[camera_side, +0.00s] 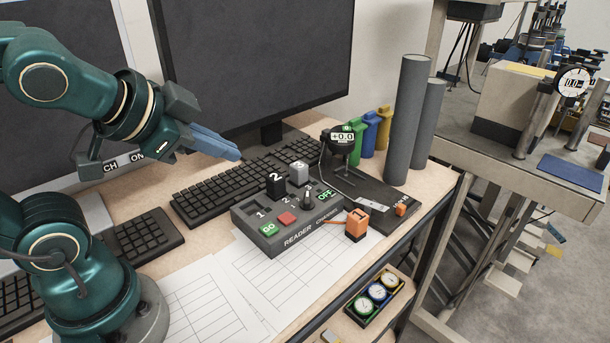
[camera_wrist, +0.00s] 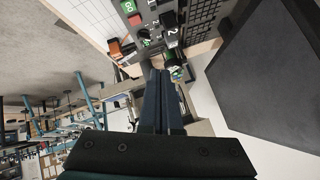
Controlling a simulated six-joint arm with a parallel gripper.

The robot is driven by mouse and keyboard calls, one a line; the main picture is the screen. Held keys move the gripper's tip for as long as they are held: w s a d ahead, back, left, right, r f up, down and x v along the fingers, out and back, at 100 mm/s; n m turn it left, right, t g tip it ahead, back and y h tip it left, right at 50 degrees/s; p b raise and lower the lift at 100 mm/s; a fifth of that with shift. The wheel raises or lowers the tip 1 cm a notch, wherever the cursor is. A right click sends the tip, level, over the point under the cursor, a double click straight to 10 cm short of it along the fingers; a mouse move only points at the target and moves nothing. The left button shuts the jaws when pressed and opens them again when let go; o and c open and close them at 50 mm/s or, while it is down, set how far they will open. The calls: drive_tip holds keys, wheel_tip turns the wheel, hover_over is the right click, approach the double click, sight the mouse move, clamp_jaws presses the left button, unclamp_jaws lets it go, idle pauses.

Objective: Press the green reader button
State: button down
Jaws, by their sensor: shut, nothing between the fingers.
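The green button marked GO (camera_side: 268,229) sits at the front left of the grey reader box (camera_side: 300,235). It also shows at the top edge of the wrist view (camera_wrist: 129,6). A red button (camera_side: 287,218) is beside it, to the right. My gripper (camera_side: 237,155) is shut and empty, with its blue fingers together. It is in the air above the keyboard, up and to the left of the reader box, and touches nothing. In the wrist view its fingers (camera_wrist: 161,76) point past the box, with the green button beyond them and to the left.
On the box stand a black block marked 2 (camera_side: 276,185), a grey block (camera_side: 298,174) and a black knob (camera_side: 308,201). An orange block (camera_side: 357,223) is right of it. A dial gauge (camera_side: 342,138) and tall grey cylinders (camera_side: 405,120) stand behind. Paper sheets (camera_side: 215,295) lie in front.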

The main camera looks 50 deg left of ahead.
drive_tip(key=w+r+m+t+h, duration=0.2)
drive_tip(key=w+r+m+t, duration=0.6)
drive_tip(key=m, duration=0.6)
drive_tip(key=m+g+h, duration=0.7)
drive_tip(key=m+g, duration=0.4)
drive_tip(key=m, duration=0.8)
hover_over(262, 229)
wheel_tip(262, 229, down, 13)
drive_tip(key=shift+a, duration=0.1)
drive_tip(key=shift+f, duration=4.35)
